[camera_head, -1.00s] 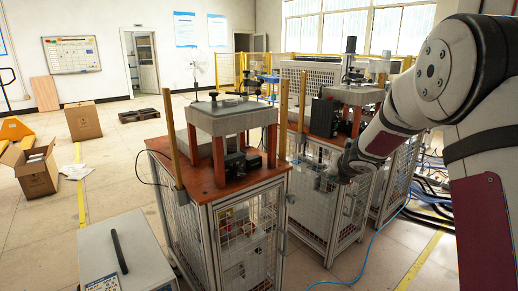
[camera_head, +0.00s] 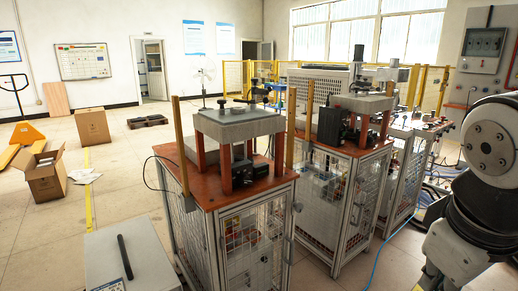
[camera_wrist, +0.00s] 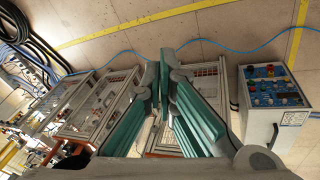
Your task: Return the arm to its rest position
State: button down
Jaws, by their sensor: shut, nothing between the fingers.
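My gripper (camera_wrist: 164,66) shows in the middle of the wrist view. Its two teal-padded fingers are drawn together, with nothing seen between them. It hangs over the floor side of the cabinets, and no contact shows. My arm (camera_head: 490,150) is folded at the right edge of the head view, and its lower part runs out of the frame. I cannot make out the fingers in the head view.
Caged workstations (camera_head: 240,245) and (camera_head: 345,195) stand left of my arm. A grey box (camera_head: 130,255) is at front left; a control box with buttons (camera_wrist: 270,95) shows in the wrist view. A blue hose (camera_head: 376,262) crosses the floor. Black cables (camera_wrist: 35,40) lie nearby.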

jog(key=s+a+f+m+g+y, duration=0.25)
jog(key=s+a+m, duration=0.2)
jog(key=s, duration=0.55)
notch_tip(320, 180, up, 16)
jog(key=t+p, duration=0.3)
jog(key=p, duration=1.1)
jog(key=shift+n+t+p, duration=0.3)
jog(key=shift+n+t, duration=0.05)
jog(key=shift+w+a+r, duration=0.1)
jog(key=shift+w, duration=0.05)
